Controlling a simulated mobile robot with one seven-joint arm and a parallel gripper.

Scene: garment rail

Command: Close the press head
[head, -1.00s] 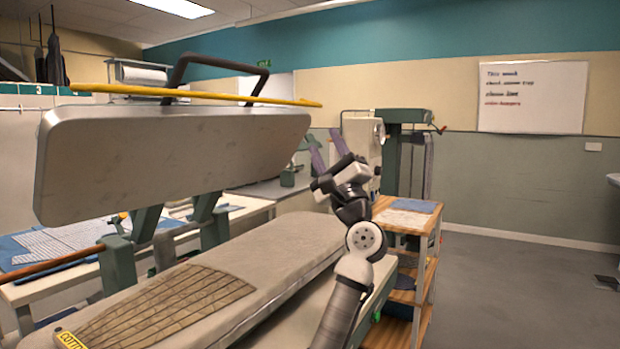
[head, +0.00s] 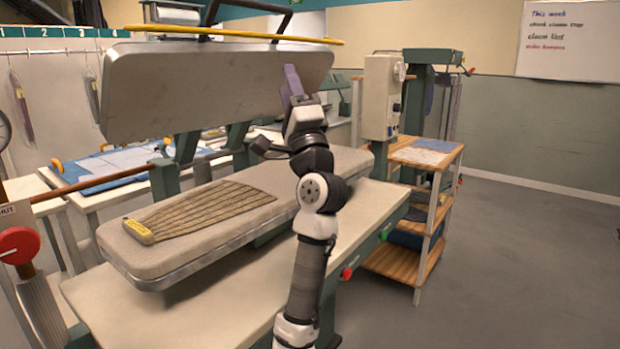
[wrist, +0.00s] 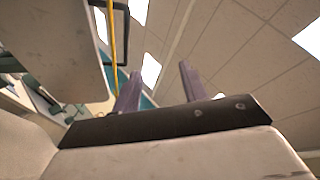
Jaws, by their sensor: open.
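The press head (head: 200,88) is a large pale metal slab, raised and tilted up above the padded press bed (head: 300,168). A black bar handle (head: 280,20) rises from its top, and a yellow rail (head: 230,35) runs along its upper edge. My gripper (head: 292,80) is in front of the head's right part, fingers pointing up, and appears apart from it. In the wrist view, the two purple fingers of my gripper (wrist: 158,90) stand wide apart with nothing between them. There the press head (wrist: 60,45), yellow rail (wrist: 112,40) and handle (wrist: 123,30) are at the left.
A ribbed brown cloth (head: 205,212) lies on the bed. A wooden shelf cart (head: 425,155) and a control box (head: 382,98) stand to the right. A red knob (head: 18,245) is at the left edge. The floor at right (head: 530,260) is clear.

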